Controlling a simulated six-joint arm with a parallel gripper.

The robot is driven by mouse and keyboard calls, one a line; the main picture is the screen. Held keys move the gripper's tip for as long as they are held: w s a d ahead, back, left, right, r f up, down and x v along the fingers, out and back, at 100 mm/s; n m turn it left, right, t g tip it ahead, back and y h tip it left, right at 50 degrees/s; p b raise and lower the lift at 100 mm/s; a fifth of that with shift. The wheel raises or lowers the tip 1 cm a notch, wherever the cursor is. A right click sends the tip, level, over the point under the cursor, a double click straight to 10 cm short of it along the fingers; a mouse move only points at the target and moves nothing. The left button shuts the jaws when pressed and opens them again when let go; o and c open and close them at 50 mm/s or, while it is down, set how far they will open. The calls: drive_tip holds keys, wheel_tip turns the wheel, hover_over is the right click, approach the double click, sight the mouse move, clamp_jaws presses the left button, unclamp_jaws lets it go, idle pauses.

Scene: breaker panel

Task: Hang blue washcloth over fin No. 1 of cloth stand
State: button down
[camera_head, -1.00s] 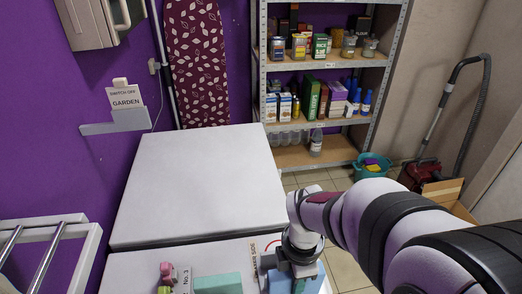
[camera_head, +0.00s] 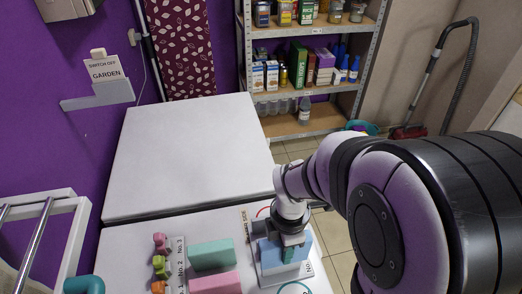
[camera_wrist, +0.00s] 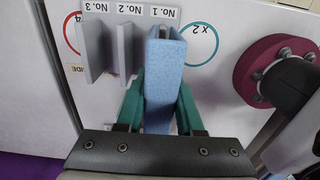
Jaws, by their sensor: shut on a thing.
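The blue washcloth (camera_wrist: 164,85) is a folded upright block between the green fingers of my gripper (camera_wrist: 162,105), which is shut on it. In the wrist view the cloth stands in line with the No. 1 label (camera_wrist: 123,22) and hides fin No. 1. A grey edge shows at the cloth's far end; I cannot tell how far down the cloth sits over the fin. The cloth stand's other grey fins, No. 2 (camera_wrist: 127,50) and No. 3 (camera_wrist: 93,50), are bare to the left.
A teal block-like cloth (camera_head: 211,255) and a pink one (camera_head: 216,283) lie left of the stand. Small coloured figures (camera_head: 160,263) stand by number labels farther left. A dark red round object (camera_wrist: 272,70) is right of the gripper. The white surface behind (camera_head: 190,160) is clear.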

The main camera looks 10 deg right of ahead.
drive_tip(key=shift+f, duration=3.6)
drive_tip(key=shift+c, duration=2.3)
unclamp_jaws()
wheel_tip(320, 180, up, 16)
drive_tip(key=shift+f, duration=0.1)
drive_tip(key=s+a+m+y, duration=0.1)
drive_tip(key=s+a+m, duration=0.1)
drive_tip(key=s+m, duration=0.4)
drive_tip(key=s+a+r+m, duration=0.1)
drive_tip(key=s+a+m, duration=0.2)
drive_tip(key=m, duration=1.4)
drive_tip(key=s, duration=0.4)
drive_tip(key=shift+a+r+m+y, duration=0.25)
drive_tip(key=shift+m+y, duration=0.05)
drive_tip(key=shift+y, duration=0.1)
